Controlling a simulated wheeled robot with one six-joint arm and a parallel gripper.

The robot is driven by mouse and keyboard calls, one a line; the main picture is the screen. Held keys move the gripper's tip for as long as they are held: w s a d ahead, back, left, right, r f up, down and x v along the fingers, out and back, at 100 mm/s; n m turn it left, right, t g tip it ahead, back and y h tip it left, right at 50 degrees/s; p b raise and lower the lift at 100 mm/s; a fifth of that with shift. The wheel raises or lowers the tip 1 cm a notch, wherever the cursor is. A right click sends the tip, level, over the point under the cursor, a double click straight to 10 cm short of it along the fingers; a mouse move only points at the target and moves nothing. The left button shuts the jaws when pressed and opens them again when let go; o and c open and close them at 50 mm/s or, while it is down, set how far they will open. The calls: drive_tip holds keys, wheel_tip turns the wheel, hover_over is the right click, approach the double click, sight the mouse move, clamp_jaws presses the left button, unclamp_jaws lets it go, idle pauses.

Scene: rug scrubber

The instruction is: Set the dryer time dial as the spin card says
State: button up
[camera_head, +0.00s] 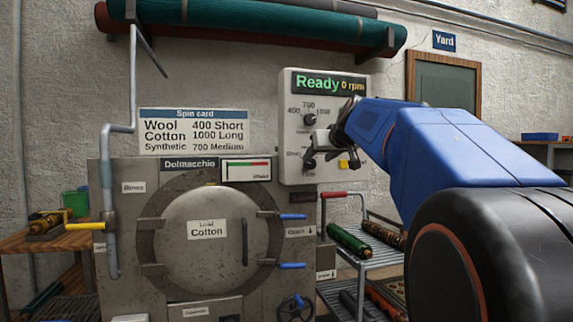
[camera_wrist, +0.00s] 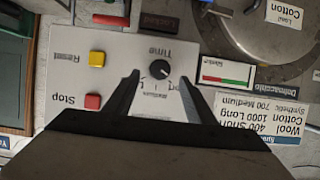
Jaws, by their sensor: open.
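The spin card (camera_head: 193,131) on the wall reads Wool 400 Short, Cotton 1000 Long, Synthetic 700 Medium. The load label (camera_head: 207,230) on the round door reads Cotton. The black time dial (camera_wrist: 160,69) sits on the pale control panel (camera_head: 350,112), under the word Time in the wrist view's inverted lettering. My gripper (camera_head: 318,150) is open at the panel's lower part, partly covering the time dial in the head view. In the wrist view its fingertips (camera_wrist: 159,75) stand on either side of the dial, apart from it. I cannot tell the dial's setting.
The upper speed dial (camera_head: 310,119) has marks 400, 700 and 1000. The display (camera_head: 328,85) reads Ready 0 rpm. A red Stop button (camera_wrist: 92,101) and a yellow Reset button (camera_wrist: 97,58) sit beside the time dial. A rack with rolls (camera_head: 350,240) stands below right.

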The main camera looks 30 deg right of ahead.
sight(311, 164)
drive_tip(key=x, duration=0.6)
drive_tip(key=shift+w+f, duration=0.1)
drive_tip(key=shift+w, duration=0.1)
drive_tip(key=shift+c, duration=0.3)
drive_tip(key=c, duration=1)
